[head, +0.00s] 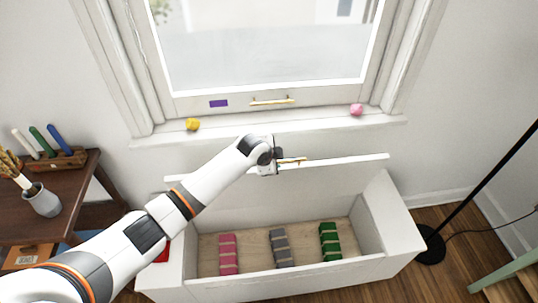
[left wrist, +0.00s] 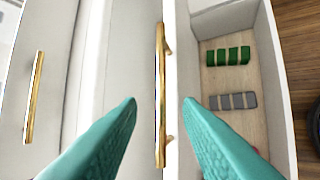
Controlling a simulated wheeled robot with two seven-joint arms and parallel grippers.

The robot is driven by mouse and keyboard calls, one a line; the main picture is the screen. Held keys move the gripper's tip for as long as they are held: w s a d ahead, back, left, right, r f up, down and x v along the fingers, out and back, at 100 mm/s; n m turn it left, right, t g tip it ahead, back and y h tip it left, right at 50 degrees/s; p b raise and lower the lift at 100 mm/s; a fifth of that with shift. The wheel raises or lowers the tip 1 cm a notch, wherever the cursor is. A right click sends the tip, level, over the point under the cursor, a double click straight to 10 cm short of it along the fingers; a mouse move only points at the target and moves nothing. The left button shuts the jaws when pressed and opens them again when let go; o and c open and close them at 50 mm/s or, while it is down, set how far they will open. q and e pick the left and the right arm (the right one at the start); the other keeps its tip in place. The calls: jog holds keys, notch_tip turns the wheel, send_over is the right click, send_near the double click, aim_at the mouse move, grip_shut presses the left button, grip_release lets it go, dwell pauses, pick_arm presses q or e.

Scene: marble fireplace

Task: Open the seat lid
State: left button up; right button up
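The white seat lid (head: 340,178) stands raised, roughly upright, at the back of the white bench box (head: 405,232), below the window sill. Its gold handle (head: 296,160) is near its upper edge; it also shows in the left wrist view (left wrist: 160,95). My left gripper (head: 272,164) is at the lid's upper edge, beside the handle. In the left wrist view its teal fingers (left wrist: 160,103) are apart, with the handle in the gap between them; I see neither finger pressed on it. My right gripper is not in view.
Inside the box lie pink (head: 229,254), grey (head: 281,248) and green (head: 330,241) blocks. The sill holds a yellow lump (head: 192,124) and a pink one (head: 356,109). A brown table (head: 75,188) stands left, a black lamp base (head: 430,246) right.

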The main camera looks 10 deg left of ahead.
pick_arm(q)
jog(key=v, duration=0.5)
jog(key=shift+s+a+r, duration=0.1)
jog(key=shift+s+r, duration=0.05)
jog(key=shift+r, duration=0.05)
jog(key=s+a+f+n+g, duration=0.1)
jog(key=s+a+f+n, duration=0.3)
jog(key=f, duration=0.6)
jog(key=s+a+f+n+g+y, duration=0.1)
jog(key=s+a+f, duration=0.1)
jog(key=s+f, duration=0.55)
jog(key=s+a+f+n, duration=0.2)
jog(key=s+f+n, duration=0.15)
jog(key=f, duration=0.85)
jog(key=s+a+f+n+g, duration=0.1)
jog(key=s+f, duration=0.4)
jog(key=s, duration=0.8)
jog(key=s+a+f+n+g+y, duration=0.1)
jog(key=s+f, duration=0.5)
jog(key=s, duration=0.7)
jog(key=s+a+f+n+g, duration=0.2)
jog(key=s+f, duration=0.3)
jog(key=s, duration=0.8)
jog(key=shift+s+a+f+n+y, duration=0.2)
jog(key=shift+s+a+n+y, duration=0.1)
jog(key=shift+a+n, duration=0.1)
